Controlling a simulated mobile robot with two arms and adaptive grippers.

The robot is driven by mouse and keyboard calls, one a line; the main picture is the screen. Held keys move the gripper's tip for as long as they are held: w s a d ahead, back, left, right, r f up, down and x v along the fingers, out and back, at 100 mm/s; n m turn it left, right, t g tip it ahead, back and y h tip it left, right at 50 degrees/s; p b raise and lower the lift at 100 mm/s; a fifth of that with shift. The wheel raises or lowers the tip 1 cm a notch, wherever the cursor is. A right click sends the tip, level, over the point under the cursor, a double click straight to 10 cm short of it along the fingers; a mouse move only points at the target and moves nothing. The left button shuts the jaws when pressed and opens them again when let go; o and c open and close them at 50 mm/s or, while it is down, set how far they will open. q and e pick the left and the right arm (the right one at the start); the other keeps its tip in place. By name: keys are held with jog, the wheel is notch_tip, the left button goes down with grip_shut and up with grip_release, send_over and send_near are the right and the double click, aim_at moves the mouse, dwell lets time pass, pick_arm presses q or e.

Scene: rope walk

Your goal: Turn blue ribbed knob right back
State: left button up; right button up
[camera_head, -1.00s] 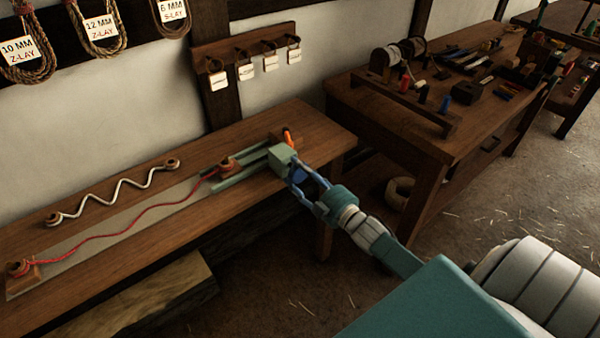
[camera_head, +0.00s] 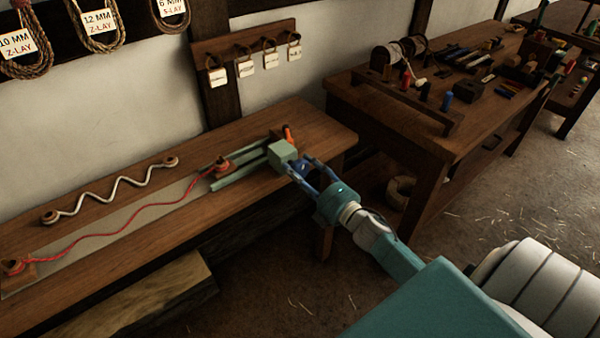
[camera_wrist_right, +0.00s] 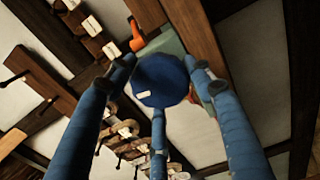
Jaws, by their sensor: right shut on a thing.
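The blue ribbed knob (camera_wrist_right: 160,82) fills the middle of the right wrist view, with a small white mark near its lower left edge. In the head view it shows as a small blue spot (camera_head: 303,166) on the front of the pale green block (camera_head: 282,154). My right gripper (camera_head: 299,166) reaches in from the lower right, its blue fingers around the knob. In the wrist view the fingers of the right gripper (camera_wrist_right: 158,70) stand left, right and below the knob, shut on it. My left gripper is not in view.
An orange handle (camera_head: 288,136) stands up just behind the block. Pale green rails (camera_head: 240,168) run left from it on the wooden bench (camera_head: 110,178). A red cord (camera_head: 120,230) and a white wavy cord (camera_head: 115,190) lie farther left. A workbench with tools (camera_head: 440,110) stands at right.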

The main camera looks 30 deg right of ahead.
jog(key=shift+s+d+f+n, duration=0.1)
jog(key=shift+d+f+n, duration=0.2)
jog(key=shift+n, duration=0.2)
jog(key=shift+r, duration=0.15)
jog(key=o, duration=1.2)
jog(key=shift+d, duration=0.1)
jog(key=shift+c, duration=0.2)
jog(key=shift+r, duration=0.1)
jog(key=shift+s, duration=0.25)
jog(key=s, duration=1.1)
jog(key=shift+s+d, duration=0.25)
jog(key=shift+d, duration=0.2)
